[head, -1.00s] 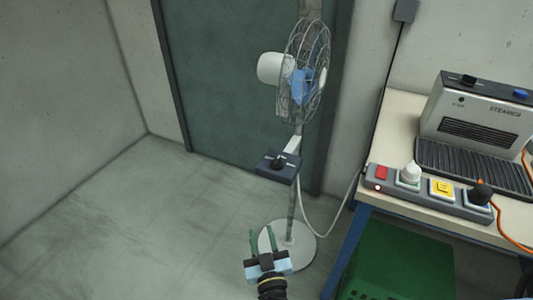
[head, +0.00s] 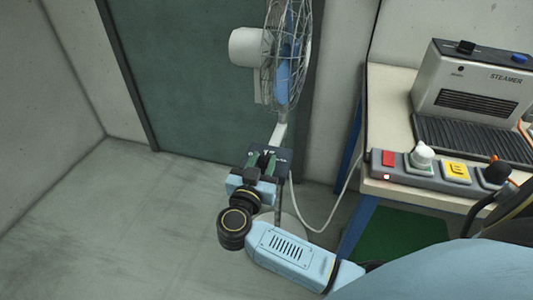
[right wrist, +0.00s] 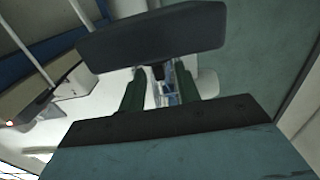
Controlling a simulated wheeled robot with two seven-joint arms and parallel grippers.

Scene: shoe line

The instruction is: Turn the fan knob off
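The pedestal fan (head: 284,60) stands in front of the dark green door. Its dark control box (head: 284,160) sits on the pole, and it also shows in the right wrist view (right wrist: 150,35). My right gripper (head: 263,163) is at the front of this box, with its two green fingers pointing at it. In the right wrist view the fingers (right wrist: 160,88) are apart, and the small dark knob (right wrist: 158,72) shows between their tips with gaps beside it. In the head view the gripper largely hides the knob, so its setting cannot be read. My left gripper is out of view.
A table (head: 390,95) at right holds a steamer (head: 465,85) and a grey switch strip (head: 400,178) with a lit red lamp. A white cable hangs beside the pole. The floor at left is clear.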

